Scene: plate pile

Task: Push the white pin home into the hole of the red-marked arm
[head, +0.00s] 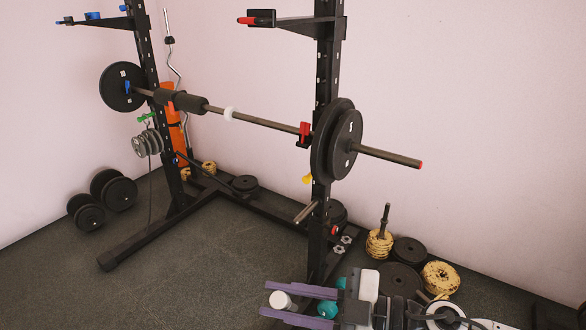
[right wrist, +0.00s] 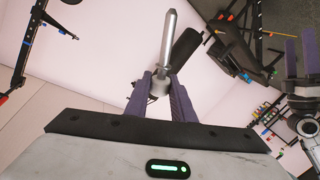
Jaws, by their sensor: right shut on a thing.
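My right gripper (head: 268,299) is at the bottom of the head view, its purple fingers shut on the white pin (head: 281,301). In the right wrist view, the pin's silver shaft (right wrist: 168,40) points away from the fingers, with its pale head between them. The red-marked arm (head: 290,23) sticks out high on the right post, with a red tip. The gripper and pin are low and well apart from it. I cannot make out its hole. Another purple-fingered gripper, apparently my left (right wrist: 301,58), is cut off at the right wrist view's right edge.
A loaded barbell (head: 262,122) spans the rack, its plates (head: 340,140) beside the right post (head: 328,65). A blue-marked arm (head: 100,20) is on the left post. Plates (head: 400,276) lie on the floor at right. The floor at front left is clear.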

